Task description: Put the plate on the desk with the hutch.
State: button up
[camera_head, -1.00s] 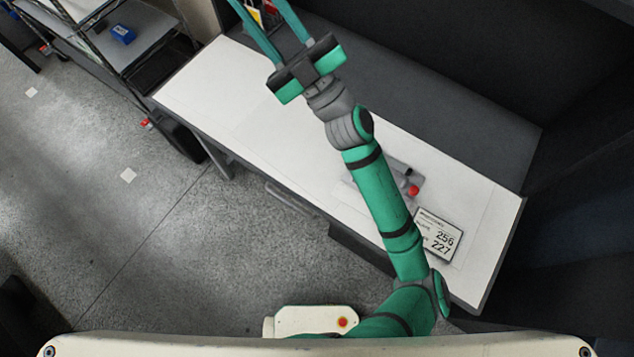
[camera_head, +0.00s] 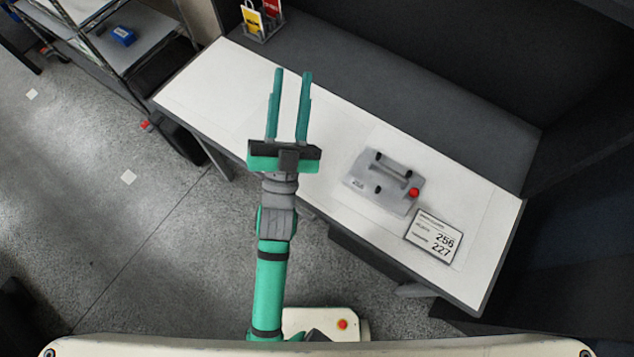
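A grey plate (camera_head: 361,192) with a raised bar handle, dark posts and a red knob lies flat on the white desktop (camera_head: 215,85), right of the picture's middle. It bears a small printed number that is hard to read. The desk is bordered along its back by a dark grey raised section (camera_head: 400,95); I cannot tell whether this is a hutch. My gripper (camera_head: 292,75) is open and empty, its two long green fingers apart and pointing to the back of the desk. It appears over the desk, left of the plate and apart from it.
A sign reading 256 and 227 (camera_head: 433,237) lies right of the plate. A small holder with yellow and red cards (camera_head: 262,20) stands at the back left. A shelf rack (camera_head: 140,45) with a blue bin stands left. Grey floor is open at lower left.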

jog(key=s+d+f+n+g+y, duration=0.2)
jog(key=s+f+g, duration=0.3)
jog(key=s+f, duration=0.8)
jog(key=s+d+f+n+g+y, duration=0.2)
jog(key=s+f+n+g, duration=0.3)
jog(key=s+f, duration=0.8)
jog(key=shift+s+d, duration=0.25)
jog(key=shift+s, duration=0.1)
jog(key=shift+f, duration=0.1)
jog(key=shift+w, duration=0.1)
